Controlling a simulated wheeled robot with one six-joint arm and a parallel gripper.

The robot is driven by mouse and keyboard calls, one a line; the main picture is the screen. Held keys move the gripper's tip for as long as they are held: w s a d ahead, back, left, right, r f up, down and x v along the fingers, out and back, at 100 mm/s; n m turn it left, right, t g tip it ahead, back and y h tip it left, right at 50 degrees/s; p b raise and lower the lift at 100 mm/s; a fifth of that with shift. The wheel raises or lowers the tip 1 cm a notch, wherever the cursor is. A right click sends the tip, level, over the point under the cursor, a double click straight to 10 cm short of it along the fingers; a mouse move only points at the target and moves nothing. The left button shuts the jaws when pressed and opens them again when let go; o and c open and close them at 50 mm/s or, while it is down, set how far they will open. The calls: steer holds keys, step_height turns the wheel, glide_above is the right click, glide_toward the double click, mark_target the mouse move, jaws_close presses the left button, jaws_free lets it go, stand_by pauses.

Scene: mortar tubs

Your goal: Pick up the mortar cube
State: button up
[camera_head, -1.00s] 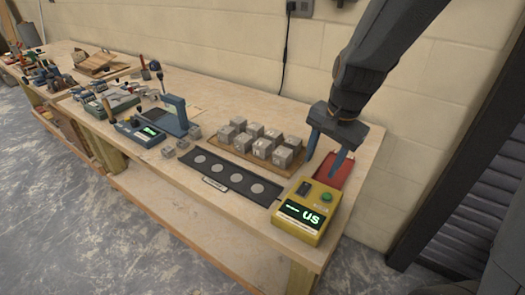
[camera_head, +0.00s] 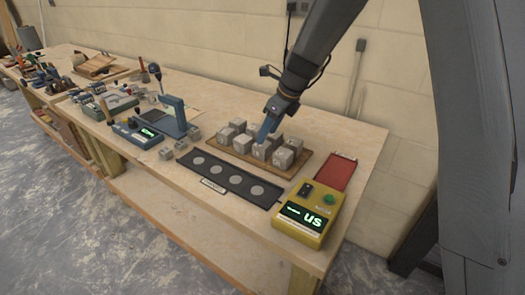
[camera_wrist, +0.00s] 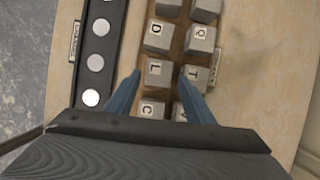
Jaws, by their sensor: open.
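Several grey mortar cubes stand in two rows on a wooden board (camera_head: 222,152) on the bench. In the wrist view the cubes carry letters: a cube marked L (camera_wrist: 157,75), one marked T (camera_wrist: 196,76), one marked D (camera_wrist: 158,36), one marked Q (camera_wrist: 200,39) and one marked C (camera_wrist: 152,108). My gripper (camera_head: 263,137) is over the cubes, its blue fingers pointing down. In the wrist view the open fingers (camera_wrist: 160,76) lie to either side of the L cube. Whether they reach down beside it, I cannot tell. The near cubes are partly hidden by my gripper.
A black strip (camera_head: 233,179) with pale round discs lies in front of the board. A yellow meter (camera_head: 307,212) and a red tray (camera_head: 337,173) are to the right. A blue instrument (camera_head: 172,117) and small grey cubes (camera_head: 181,144) are to the left.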

mark_target(262, 150)
steer(key=shift+p+x, duration=0.75)
steer(key=shift+x, duration=2.55)
steer(key=shift+s, duration=0.15)
steer(key=shift+d, duration=0.1)
steer(key=c, duration=1)
